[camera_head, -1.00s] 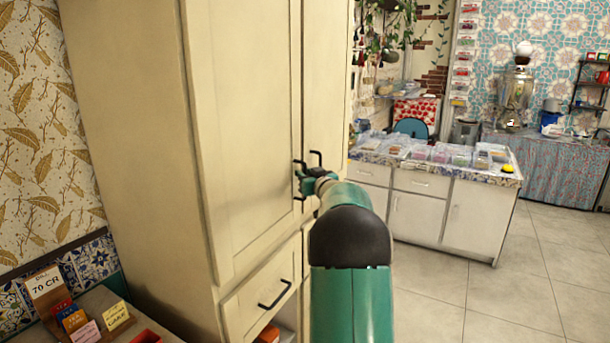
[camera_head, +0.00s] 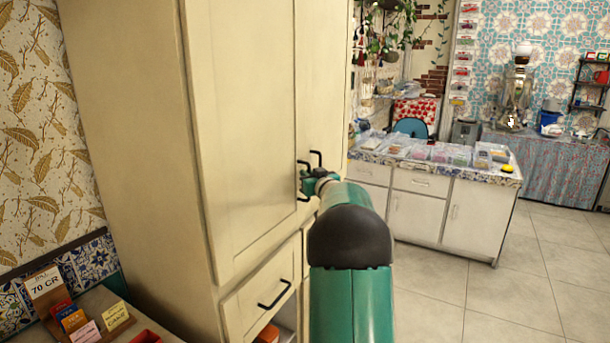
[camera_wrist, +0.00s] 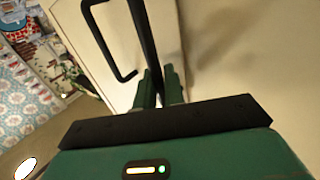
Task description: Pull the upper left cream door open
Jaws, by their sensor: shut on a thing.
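The upper left cream door (camera_head: 242,130) is a tall panel on the cabinet front. It looks flush with the cabinet, or nearly so. Its black bar handle (camera_head: 303,164) is at its right edge; the bar also shows in the wrist view (camera_wrist: 143,35). My gripper (camera_head: 306,184) is at the lower part of this handle, partly hidden by my arm. In the wrist view my green fingers (camera_wrist: 160,88) are shut around the bar. The upper right door (camera_head: 323,90) and its own black handle (camera_head: 317,158) are just beside it, apart from my fingers.
A drawer (camera_head: 262,298) with a black handle is below the door. A small table with cards (camera_head: 75,316) stands at the lower left. A counter with packets (camera_head: 440,153) stands to the right, with open tiled floor (camera_head: 440,300) before it.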

